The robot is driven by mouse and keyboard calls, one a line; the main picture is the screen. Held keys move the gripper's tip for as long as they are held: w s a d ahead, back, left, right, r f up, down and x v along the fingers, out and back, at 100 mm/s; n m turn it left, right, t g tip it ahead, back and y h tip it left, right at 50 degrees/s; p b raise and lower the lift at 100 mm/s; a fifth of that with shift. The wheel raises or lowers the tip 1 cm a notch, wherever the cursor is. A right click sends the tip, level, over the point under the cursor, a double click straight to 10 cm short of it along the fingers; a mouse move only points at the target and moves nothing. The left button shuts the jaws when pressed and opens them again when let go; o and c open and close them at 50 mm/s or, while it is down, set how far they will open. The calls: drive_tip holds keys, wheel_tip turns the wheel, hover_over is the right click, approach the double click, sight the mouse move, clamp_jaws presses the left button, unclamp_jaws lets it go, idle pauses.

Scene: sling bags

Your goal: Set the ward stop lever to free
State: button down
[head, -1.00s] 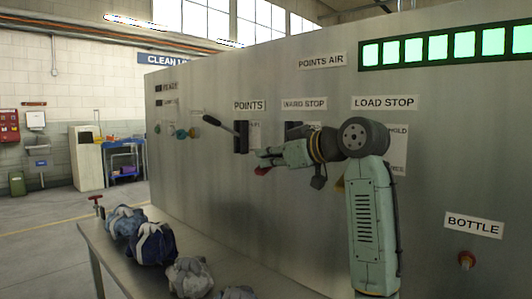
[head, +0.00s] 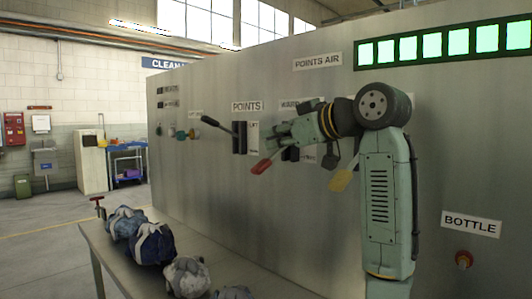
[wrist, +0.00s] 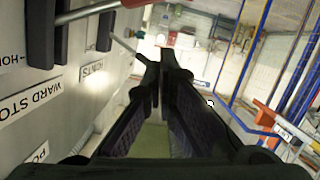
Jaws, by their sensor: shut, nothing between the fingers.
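The ward stop lever has a red grip (head: 261,167) that slopes down and out from its dark slot plate (head: 290,154) on the grey panel. In the wrist view its shaft (wrist: 88,13) and red end show at the upper left, beside the upside-down WARD STOP label (wrist: 35,98). My gripper (head: 272,136) is shut and empty, above the red grip and apart from it in the head view. Its dark fingers (wrist: 158,70) are together in the wrist view. My arm hides much of the ward stop label and plate in the head view.
The black-handled points lever (head: 211,121) sticks out up and left of my gripper. A yellow-handled lever (head: 343,179) hangs to the right, below my forearm. A bench (head: 104,240) with several wrapped bundles stands below the panel. Open floor lies to the left.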

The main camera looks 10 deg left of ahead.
drive_tip(key=b+v, duration=0.1)
drive_tip(key=v, duration=0.4)
drive_tip(key=shift+s+a, duration=0.15)
drive_tip(key=shift+s, duration=0.1)
